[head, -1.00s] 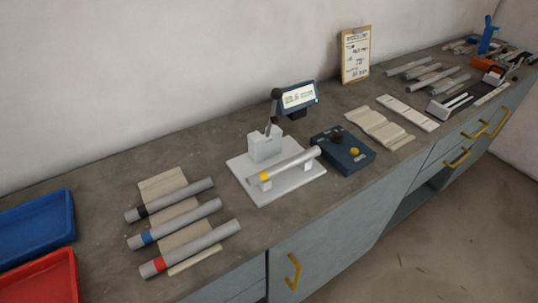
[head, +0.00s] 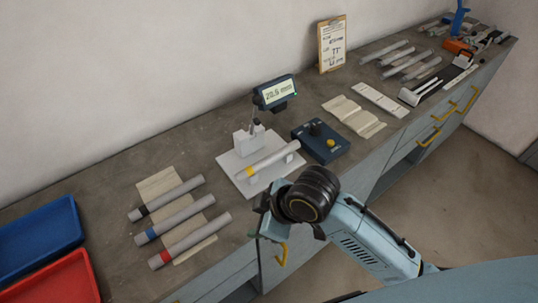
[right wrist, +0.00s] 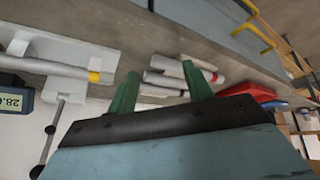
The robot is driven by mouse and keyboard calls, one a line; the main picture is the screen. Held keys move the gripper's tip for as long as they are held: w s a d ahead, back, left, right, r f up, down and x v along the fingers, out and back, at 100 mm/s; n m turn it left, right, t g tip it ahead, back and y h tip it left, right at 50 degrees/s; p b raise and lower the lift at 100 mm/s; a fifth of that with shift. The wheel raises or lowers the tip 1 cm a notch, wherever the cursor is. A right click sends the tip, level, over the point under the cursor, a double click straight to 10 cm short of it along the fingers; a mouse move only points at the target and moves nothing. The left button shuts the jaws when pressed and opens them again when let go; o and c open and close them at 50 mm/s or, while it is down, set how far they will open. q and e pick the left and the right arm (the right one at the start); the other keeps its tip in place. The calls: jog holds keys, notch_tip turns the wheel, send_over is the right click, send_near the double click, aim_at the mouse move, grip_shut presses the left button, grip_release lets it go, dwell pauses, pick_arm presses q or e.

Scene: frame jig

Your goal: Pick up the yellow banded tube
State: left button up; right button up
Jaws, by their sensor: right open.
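The yellow banded tube (head: 272,159) is a grey tube with a yellow band near its left end. It rests on supports of a white fixture (head: 233,163) with a small display (head: 274,92). The tube also shows at the left of the right wrist view (right wrist: 58,69), with its band toward the gripper. My right gripper (head: 258,218) is open and empty at the counter's front edge, in front of the fixture and apart from the tube. Its two green fingers (right wrist: 160,86) stand spread in the right wrist view. My left gripper is not in view.
Three tubes with black, blue and red bands (head: 178,217) lie on a tan rest to the left. Blue (head: 40,238) and red (head: 62,280) trays are at far left. A dark blue control box (head: 322,145) stands right of the fixture. A clipboard (head: 331,44) leans on the wall.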

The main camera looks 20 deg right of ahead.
jog(key=w+d+r+n+h, duration=0.1)
jog(key=w+d+r+n, duration=0.15)
jog(key=w, duration=0.35)
jog(key=w+d+r+n+g+h, duration=0.1)
jog(key=w+d+r+n, duration=0.1)
jog(key=w+d+n, duration=0.3)
jog(key=w+d+r+n+h, duration=0.2)
jog(key=w+d+r+n, duration=0.1)
jog(key=w, duration=0.4)
send_over(271, 157)
jog(key=shift+m, duration=0.25)
jog(key=f, duration=0.5)
jog(key=d+f, duration=0.1)
jog(key=f, duration=0.1)
jog(key=shift+s+f, duration=0.2)
jog(key=shift+s, duration=0.05)
jog(key=shift+s+a+p+x, duration=0.1)
jog(key=shift+s+p+x, duration=0.05)
jog(key=shift+x, duration=0.7)
jog(key=shift+s+a+p+x, duration=0.15)
jog(key=shift+s+x, duration=0.05)
jog(key=shift+x, duration=0.7)
jog(key=shift+s+a+p+x, duration=0.1)
jog(key=shift+s+p+x, duration=0.05)
jog(key=shift+x, duration=0.7)
jog(key=shift+f, duration=0.15)
jog(key=shift+c, duration=0.3)
jog(key=c, duration=0.9)
grip_shut()
